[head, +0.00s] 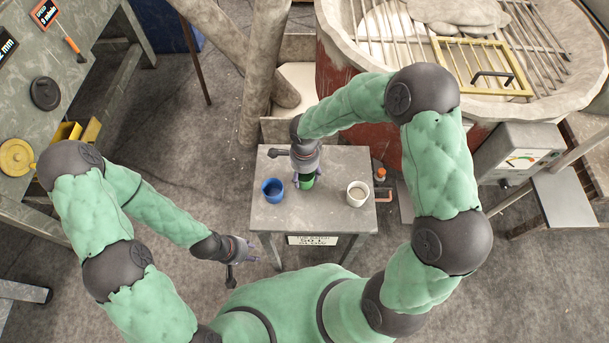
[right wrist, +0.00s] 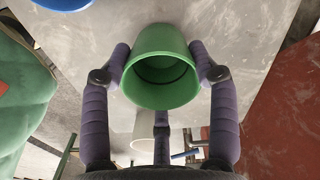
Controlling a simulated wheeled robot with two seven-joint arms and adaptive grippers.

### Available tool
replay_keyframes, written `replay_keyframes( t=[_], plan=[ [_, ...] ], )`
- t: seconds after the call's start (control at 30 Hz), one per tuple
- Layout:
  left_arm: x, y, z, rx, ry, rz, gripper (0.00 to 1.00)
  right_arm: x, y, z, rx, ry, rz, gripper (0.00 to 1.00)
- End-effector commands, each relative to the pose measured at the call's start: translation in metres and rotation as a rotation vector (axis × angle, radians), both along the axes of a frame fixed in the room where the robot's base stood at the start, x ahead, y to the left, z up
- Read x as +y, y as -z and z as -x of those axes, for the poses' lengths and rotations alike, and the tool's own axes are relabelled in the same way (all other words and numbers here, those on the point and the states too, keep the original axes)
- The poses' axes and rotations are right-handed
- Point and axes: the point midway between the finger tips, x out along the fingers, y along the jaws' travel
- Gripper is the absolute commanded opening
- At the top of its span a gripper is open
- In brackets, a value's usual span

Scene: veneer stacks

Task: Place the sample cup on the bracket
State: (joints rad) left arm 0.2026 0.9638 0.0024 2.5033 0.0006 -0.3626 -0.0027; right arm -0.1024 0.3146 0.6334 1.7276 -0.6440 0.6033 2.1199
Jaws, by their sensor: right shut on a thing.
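A green cup (head: 307,181) stands in the middle of the small grey table, between a blue cup and a white cup. My right gripper (head: 305,172) is shut on it from above. In the right wrist view the green cup (right wrist: 162,66) sits between the purple fingers, one touching each side. I cannot tell whether the cup touches the tabletop. A small pinkish bracket-like piece (head: 384,195) sticks out at the table's right edge, below an orange-capped bottle. My left gripper (head: 254,252) is empty, its fingers apart, low and left of the table.
The blue cup (head: 272,190) and the white cup (head: 357,193) stand on the small table (head: 300,220). A large red-sided vat (head: 356,120) with a grated top rises behind right. A gauge box (head: 520,153) is further right. A workbench (head: 85,70) is at the left.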

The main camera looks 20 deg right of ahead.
Motion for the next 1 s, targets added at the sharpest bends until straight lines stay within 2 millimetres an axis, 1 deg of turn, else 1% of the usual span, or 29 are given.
replay_keyframes(
  t=[0.03, 0.1, 0.17, 0.4, 0.43, 0.5, 0.7, 0.83, 1.0],
  plan=[
    [0.0, -0.003, 0.0, 0.0, 0.0, 0.0, 0.4, 0.0, -0.01, -0.001, -0.003, 0.001, 0.001, 0.34],
    [0.0, -0.006, 0.0, 0.0, 0.0, 0.0, 0.4, 0.0, -0.021, 0.0, -0.004, 0.0, 0.0, 0.34],
    [0.0, -0.008, 0.0, 0.0, 0.0, 0.0, 0.4, 0.002, -0.029, 0.009, -0.003, 0.0, 0.0, 0.34],
    [0.0, -0.018, 0.0, 0.0, 0.0, 0.0, 0.4, 0.011, -0.079, 0.048, -0.005, -0.002, 0.0, 0.34],
    [0.0, -0.018, 0.0, 0.0, 0.0, 0.0, 0.4, 0.012, -0.082, 0.054, -0.004, -0.003, 0.001, 0.34],
    [0.0, -0.019, 0.0, 0.0, 0.0, 0.0, 0.4, 0.015, -0.087, 0.071, -0.001, -0.003, 0.001, 0.34],
    [0.0, -0.023, 0.0, 0.0, 0.0, 0.0, 0.4, 0.024, -0.102, 0.106, -0.002, -0.002, 0.0, 0.34],
    [0.0, -0.024, 0.0, 0.0, 0.0, 0.0, 0.4, 0.027, -0.109, 0.122, -0.002, -0.002, 0.0, 0.34],
    [0.0, -0.025, 0.0, 0.0, 0.0, 0.0, 0.4, 0.029, -0.114, 0.134, 0.0, 0.0, 0.001, 0.34]
  ],
)
